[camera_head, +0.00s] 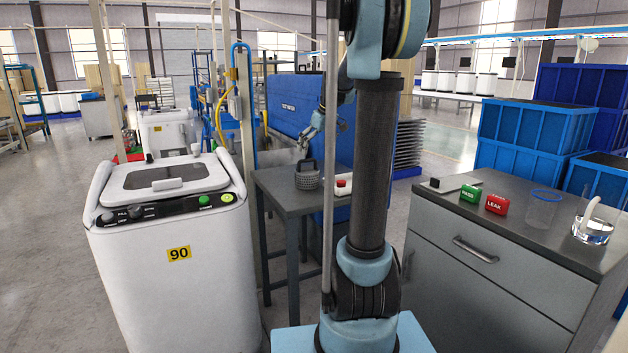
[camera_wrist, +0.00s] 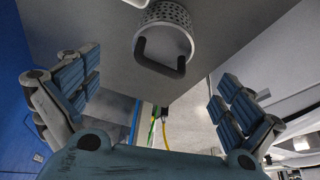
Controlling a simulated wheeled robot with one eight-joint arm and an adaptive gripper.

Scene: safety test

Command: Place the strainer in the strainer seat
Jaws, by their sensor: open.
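The strainer (camera_head: 307,180) is a grey perforated basket with a dark loop handle, standing on a small grey table (camera_head: 283,181). In the wrist view the strainer (camera_wrist: 167,20) is at the top centre, its handle pointing toward my gripper. My gripper (camera_wrist: 160,68) is open and empty, its blue-padded fingers spread to either side of the handle and apart from it. In the head view my gripper (camera_head: 306,138) hangs a little above the strainer. I cannot make out which thing is the strainer seat.
A small red-and-white item (camera_head: 343,186) lies beside the strainer. A white washer-like machine (camera_head: 170,240) stands left, a blue tank (camera_head: 285,105) behind. A grey cabinet (camera_head: 500,270) at right carries green and red blocks, a clear cup and a glass jug.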

